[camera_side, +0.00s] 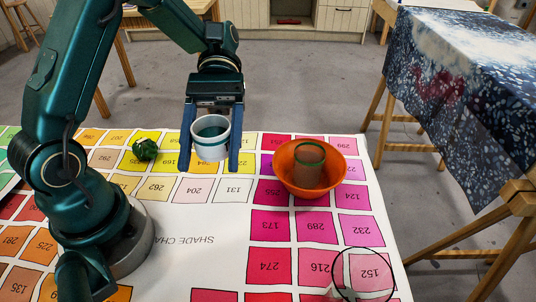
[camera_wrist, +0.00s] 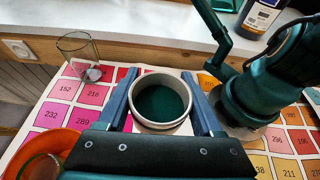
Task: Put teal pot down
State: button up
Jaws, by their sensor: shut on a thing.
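The teal pot (camera_side: 210,144) is a small white cup with a teal band and a teal inside. My gripper (camera_side: 211,165) points down and is shut on it, one blue finger on each side. The pot is upright with its mouth up and appears to hang above the colour chart (camera_side: 190,225). In the wrist view the pot (camera_wrist: 160,103) sits between the two fingers, its dark teal inside showing. Its underside is hidden, so the exact gap to the chart cannot be told.
An orange bowl (camera_side: 277,172) holding a brownish green-rimmed cup (camera_side: 308,168) stands right of the pot. A clear glass (camera_wrist: 77,55) stands near the chart's corner. The chart's middle is bare.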

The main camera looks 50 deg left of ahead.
jog(key=s+a+f+m+g+y, duration=0.4)
jog(key=s+a+m+y, duration=0.2)
jog(key=m+y, duration=0.1)
jog(key=a+m+t+y, duration=0.3)
jog(key=a+m+y, duration=0.7)
jog(key=a+y, duration=0.1)
jog(key=w+a+r+m+t+y, duration=0.2)
jog(key=w+m+t, duration=0.5)
jog(key=m+t, duration=0.15)
jog(key=w+a+r+m+t+y, duration=0.1)
jog(key=w+a+r+m+t, duration=0.15)
jog(key=w+m+t, duration=0.55)
jog(key=shift+t, duration=0.25)
jog(key=shift+s+f, duration=0.15)
jog(key=shift+f, duration=2.4)
jog(key=shift+s+f, duration=0.15)
jog(key=shift+f, duration=2.35)
jog(key=shift+s+f, duration=0.15)
jog(key=shift+f, duration=2.4)
jog(key=shift+f, duration=0.15)
jog(key=o, duration=1.4)
